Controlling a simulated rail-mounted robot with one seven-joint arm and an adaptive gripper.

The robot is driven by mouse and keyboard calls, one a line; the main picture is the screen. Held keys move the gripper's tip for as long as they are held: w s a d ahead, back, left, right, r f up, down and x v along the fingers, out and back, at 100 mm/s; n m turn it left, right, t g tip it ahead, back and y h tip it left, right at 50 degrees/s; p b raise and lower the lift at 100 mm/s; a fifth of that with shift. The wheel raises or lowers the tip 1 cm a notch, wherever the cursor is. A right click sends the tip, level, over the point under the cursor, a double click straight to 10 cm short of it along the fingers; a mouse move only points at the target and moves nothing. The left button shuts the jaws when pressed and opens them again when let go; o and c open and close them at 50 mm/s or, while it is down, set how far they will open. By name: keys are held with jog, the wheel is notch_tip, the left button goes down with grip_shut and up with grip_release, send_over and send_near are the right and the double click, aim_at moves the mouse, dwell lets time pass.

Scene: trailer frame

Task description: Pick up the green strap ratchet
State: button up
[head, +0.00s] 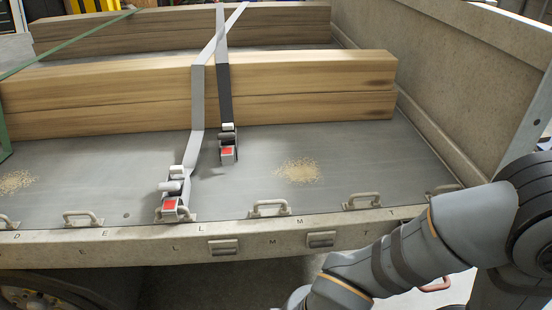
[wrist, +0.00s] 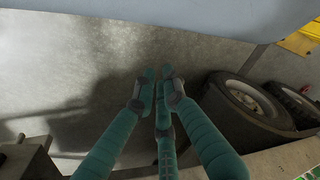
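A green strap (head: 70,43) runs down over the wood beams at the far left of the head view. It shows again as a green band (head: 4,135) at the left edge. I see no green ratchet in either view; the strap's lower end is cut off there. My gripper (wrist: 159,76) shows in the wrist view as teal fingers with dark joints, hanging over bare concrete. Its fingertips are close together with nothing visible between them; how far they are open is unclear. In the head view the gripper is out of frame.
Two grey straps with red-marked ratchets (head: 170,206) (head: 227,152) cross the front beams (head: 300,92). Metal loops (head: 268,208) line the trailer edge. A raised side wall (head: 440,60) stands at right. Wheels (wrist: 245,105) sit right in the wrist view.

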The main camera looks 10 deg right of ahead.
jog(key=o, duration=1.5)
